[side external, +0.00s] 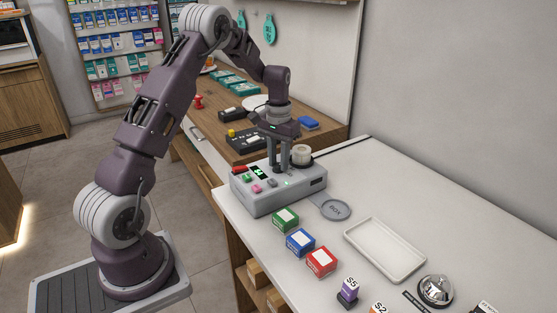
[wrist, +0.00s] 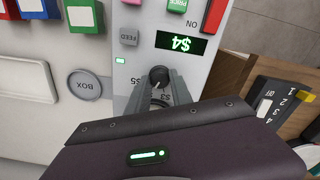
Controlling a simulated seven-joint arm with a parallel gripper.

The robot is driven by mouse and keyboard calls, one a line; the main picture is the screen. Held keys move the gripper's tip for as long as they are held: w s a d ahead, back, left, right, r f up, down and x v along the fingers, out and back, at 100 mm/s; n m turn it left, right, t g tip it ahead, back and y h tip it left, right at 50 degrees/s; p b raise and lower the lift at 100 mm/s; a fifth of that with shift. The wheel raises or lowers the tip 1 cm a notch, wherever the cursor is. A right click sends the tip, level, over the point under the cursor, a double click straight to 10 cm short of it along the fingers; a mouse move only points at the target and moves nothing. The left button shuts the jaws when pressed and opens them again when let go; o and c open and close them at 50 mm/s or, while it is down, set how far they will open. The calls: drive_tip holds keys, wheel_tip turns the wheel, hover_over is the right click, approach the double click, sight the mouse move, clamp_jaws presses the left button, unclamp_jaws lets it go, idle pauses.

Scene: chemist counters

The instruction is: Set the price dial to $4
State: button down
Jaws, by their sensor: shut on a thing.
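The grey label machine (side external: 290,201) stands on the white counter, with a small lit display (side external: 259,172) on top. In the wrist view the display (wrist: 181,43) is upside down and reads $4 in green. My gripper (side external: 283,165) points down over the machine. In the wrist view its fingers (wrist: 160,84) are shut on the dark round price dial (wrist: 158,74). Price marks, among them $5 and $3, are printed around the dial, partly hidden by my gripper. A small green light (wrist: 120,61) glows beside the dial.
A round BOX pad (side external: 335,210) sticks out from the machine. Green (side external: 285,220), blue (side external: 300,243) and red (side external: 321,262) boxes stand in front. A machine with numbered marks (wrist: 270,110) is close by.

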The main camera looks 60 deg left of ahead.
sight(278, 164)
drive_tip(key=c, duration=1.1)
unclamp_jaws()
drive_tip(key=shift+c, duration=0.2)
drive_tip(key=shift+r, duration=0.1)
wheel_tip(278, 164, up, 7)
drive_tip(key=shift+f, duration=0.1)
